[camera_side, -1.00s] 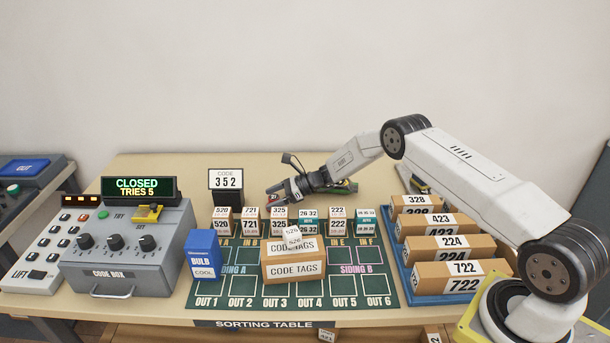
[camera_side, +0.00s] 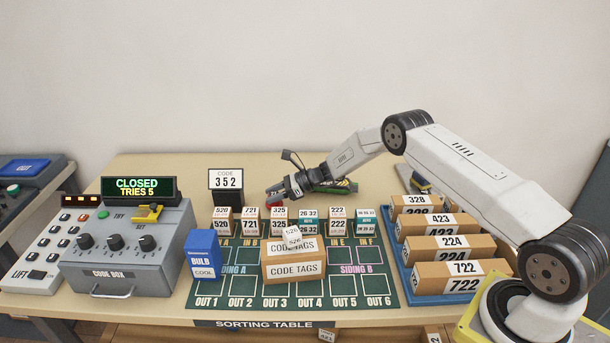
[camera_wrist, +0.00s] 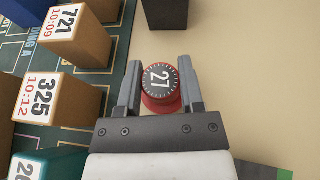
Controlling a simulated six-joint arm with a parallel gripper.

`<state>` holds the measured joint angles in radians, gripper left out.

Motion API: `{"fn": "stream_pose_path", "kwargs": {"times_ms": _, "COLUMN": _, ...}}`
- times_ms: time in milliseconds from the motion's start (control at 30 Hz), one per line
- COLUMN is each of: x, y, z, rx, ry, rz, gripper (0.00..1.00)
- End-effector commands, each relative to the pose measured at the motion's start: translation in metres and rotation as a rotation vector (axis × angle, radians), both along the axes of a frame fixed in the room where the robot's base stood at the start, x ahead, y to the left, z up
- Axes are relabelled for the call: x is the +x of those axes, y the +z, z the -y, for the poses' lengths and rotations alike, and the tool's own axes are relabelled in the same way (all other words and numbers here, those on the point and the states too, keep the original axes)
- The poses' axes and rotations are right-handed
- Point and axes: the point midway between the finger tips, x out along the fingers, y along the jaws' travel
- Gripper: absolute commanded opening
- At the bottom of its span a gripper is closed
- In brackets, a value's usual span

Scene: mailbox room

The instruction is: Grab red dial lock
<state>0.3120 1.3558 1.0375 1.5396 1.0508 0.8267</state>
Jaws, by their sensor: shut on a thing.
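The red dial lock (camera_wrist: 160,88) has a round black top reading 27 and a red body. In the wrist view it sits between the two fingers of my gripper (camera_wrist: 160,82), which is shut on it. In the side view my gripper (camera_side: 280,190) is low over the back of the table, behind the row of numbered boxes. There the lock (camera_side: 272,187) shows only as a small red patch at the fingertips. Whether it still touches the table is hard to tell.
Numbered boxes stand close by, among them 325 (camera_wrist: 45,97) and 721 (camera_wrist: 78,38). A code sign reading 352 (camera_side: 227,180) stands left of the gripper. A code box (camera_side: 130,245) is at the left and a blue tray (camera_side: 408,278) of boxes at the right.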

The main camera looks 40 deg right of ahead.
Motion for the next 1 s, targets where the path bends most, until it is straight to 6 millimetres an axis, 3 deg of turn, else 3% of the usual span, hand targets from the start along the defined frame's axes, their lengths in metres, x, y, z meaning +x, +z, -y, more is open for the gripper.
{"fn": "stream_pose_path", "kwargs": {"times_ms": 367, "x": -0.012, "y": 0.036, "z": 0.000, "rx": 0.000, "ry": -0.001, "rz": 0.002, "gripper": 0.00}}
{"fn": "stream_pose_path", "kwargs": {"times_ms": 800, "x": -0.054, "y": 0.083, "z": -0.003, "rx": 0.000, "ry": -0.001, "rz": 0.000, "gripper": 0.00}}
{"fn": "stream_pose_path", "kwargs": {"times_ms": 1000, "x": -0.080, "y": 0.094, "z": -0.004, "rx": 0.001, "ry": -0.001, "rz": 0.000, "gripper": 0.00}}
